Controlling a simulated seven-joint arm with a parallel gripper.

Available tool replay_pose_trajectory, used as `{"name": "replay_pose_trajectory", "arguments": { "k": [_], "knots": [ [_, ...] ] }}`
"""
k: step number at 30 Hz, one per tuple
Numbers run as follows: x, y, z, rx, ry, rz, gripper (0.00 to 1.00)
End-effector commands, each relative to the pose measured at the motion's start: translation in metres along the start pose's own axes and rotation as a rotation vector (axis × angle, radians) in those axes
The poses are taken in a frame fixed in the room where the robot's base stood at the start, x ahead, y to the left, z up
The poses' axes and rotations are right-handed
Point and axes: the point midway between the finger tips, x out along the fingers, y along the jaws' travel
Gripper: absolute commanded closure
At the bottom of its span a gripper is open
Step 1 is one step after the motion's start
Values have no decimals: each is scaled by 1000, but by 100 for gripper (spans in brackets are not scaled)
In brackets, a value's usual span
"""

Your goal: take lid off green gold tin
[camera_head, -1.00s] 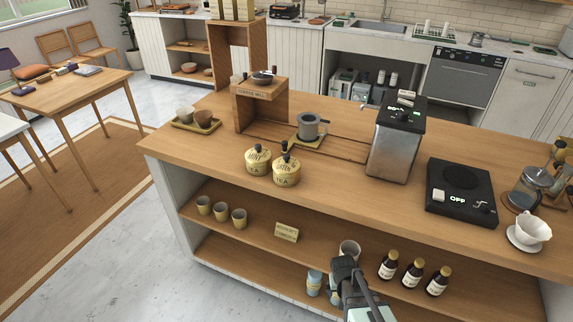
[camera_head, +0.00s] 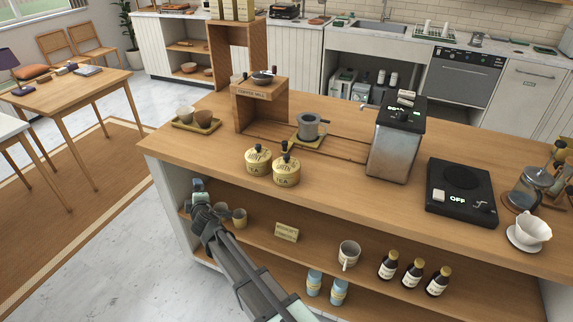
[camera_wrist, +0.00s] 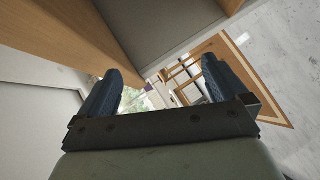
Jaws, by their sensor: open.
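Two round gold tins stand side by side on the wooden counter, each with a lid and a dark knob. The left tin (camera_head: 258,161) and the right tin (camera_head: 286,172) both carry lettering that includes "TEA"; I cannot read for certain which says green. Both lids sit on. My gripper (camera_head: 198,186) is at the left end of the upper shelf below the counter, left of and lower than the tins, touching neither. Its two blue fingers are spread and empty in the wrist view (camera_wrist: 164,85). No tin shows in the wrist view.
Small cups (camera_head: 239,218) on the upper shelf are partly hidden by my arm. A sign (camera_head: 287,232), a mug (camera_head: 349,253) and dark bottles (camera_head: 413,273) stand further right. On the counter are a tray (camera_head: 180,124), coffee mill (camera_head: 262,92), metal machine (camera_head: 393,147) and hot plate (camera_head: 461,191).

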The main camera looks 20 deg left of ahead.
Motion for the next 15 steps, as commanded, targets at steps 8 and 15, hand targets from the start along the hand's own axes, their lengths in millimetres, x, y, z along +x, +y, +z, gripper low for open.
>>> {"name": "replay_pose_trajectory", "arguments": {
  "k": [8, 15],
  "knots": [
    [-9, 21, -194, -376, 329, 152, 0],
    [-31, 23, -285, -550, 481, 243, 0]
  ]
}}
